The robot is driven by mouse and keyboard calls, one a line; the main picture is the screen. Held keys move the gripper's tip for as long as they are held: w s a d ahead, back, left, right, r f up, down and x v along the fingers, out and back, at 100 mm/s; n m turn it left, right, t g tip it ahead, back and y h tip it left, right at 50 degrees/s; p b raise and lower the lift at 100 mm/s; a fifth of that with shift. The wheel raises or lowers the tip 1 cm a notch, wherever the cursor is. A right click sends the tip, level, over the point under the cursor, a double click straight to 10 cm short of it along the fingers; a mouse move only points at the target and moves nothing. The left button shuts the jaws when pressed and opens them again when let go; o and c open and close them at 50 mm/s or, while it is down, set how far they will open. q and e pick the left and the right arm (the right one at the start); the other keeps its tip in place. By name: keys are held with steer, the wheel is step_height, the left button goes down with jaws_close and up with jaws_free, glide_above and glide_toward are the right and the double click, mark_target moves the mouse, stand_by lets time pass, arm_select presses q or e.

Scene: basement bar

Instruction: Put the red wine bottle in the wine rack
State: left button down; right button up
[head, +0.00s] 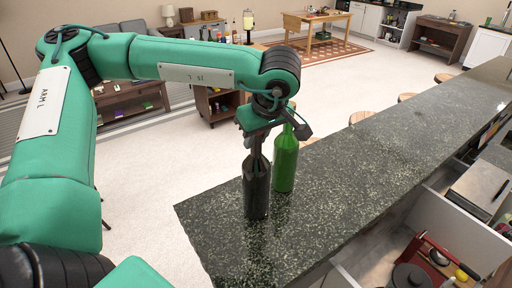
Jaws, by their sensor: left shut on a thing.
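A dark, nearly black bottle (256,195) stands upright at the near left end of the dark stone counter (330,200). It looks like the wine bottle, though no red shows on it. My left gripper (256,148) comes down from above and is shut on its neck. The bottle's base is at the counter top; I cannot tell whether it is lifted slightly. A green bottle (285,165) stands just behind and to the right, its top partly hidden by my gripper. I cannot pick out a wine rack for certain. My right gripper is not in view.
The counter runs clear to the upper right. Stools (360,117) line its far side. Open drawers with a dark pot (410,277) are at lower right. A wooden cabinet (214,104) with bottles on top stands behind, across pale carpet.

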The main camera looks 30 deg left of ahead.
arm_select(q)
step_height(320, 180, up, 10)
steer(key=b, duration=0.4)
steer(key=shift+r, duration=0.15)
step_height(320, 180, up, 9)
steer(key=shift+r, duration=0.15)
